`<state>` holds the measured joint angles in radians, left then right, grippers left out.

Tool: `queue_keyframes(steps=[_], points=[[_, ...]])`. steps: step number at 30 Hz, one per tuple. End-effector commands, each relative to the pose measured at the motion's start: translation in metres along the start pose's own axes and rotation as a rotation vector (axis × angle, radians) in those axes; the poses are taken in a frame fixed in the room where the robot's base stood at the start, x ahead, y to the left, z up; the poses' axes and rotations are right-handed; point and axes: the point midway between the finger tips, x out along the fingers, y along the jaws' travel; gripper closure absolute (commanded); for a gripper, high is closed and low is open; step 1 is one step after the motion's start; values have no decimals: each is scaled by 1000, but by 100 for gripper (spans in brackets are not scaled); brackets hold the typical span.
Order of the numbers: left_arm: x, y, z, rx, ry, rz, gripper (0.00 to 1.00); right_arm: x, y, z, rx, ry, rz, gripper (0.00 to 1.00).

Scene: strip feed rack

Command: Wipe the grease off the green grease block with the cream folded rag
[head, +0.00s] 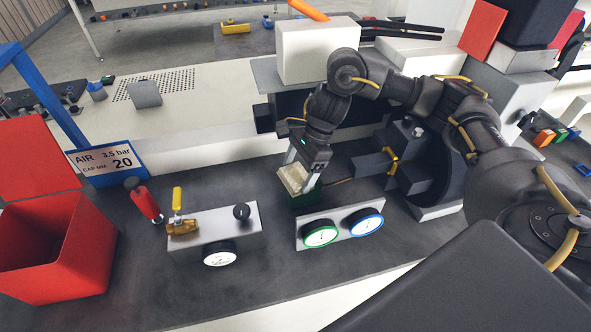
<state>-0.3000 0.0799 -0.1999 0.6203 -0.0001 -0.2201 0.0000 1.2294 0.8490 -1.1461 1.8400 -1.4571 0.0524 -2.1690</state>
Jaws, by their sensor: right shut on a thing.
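The green grease block (308,198) stands on the dark bench top, just behind the panel with two gauges. My right gripper (303,179) reaches down over it and is shut on the cream folded rag (292,179). The rag is right at the top of the block and hides much of its upper face. I cannot tell whether the rag touches the block, and no grease can be made out. My left gripper is not in view.
A panel with green-ringed and blue-ringed gauges (340,229) stands in front of the block. To its left are a valve panel (214,226), a red bottle (143,201) and an open red bin (56,252). Dark machinery (405,165) stands close on the right.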

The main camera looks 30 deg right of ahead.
Motion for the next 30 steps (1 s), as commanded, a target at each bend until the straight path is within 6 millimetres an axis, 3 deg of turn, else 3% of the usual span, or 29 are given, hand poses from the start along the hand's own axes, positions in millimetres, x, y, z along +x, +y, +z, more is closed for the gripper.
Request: queue_keyframes(steps=[16, 30], points=[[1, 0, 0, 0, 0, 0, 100, 6, -11, 17, -1, 4, 4, 37], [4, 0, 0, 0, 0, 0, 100, 1, 0, -1, 4, 5, 2, 37]])
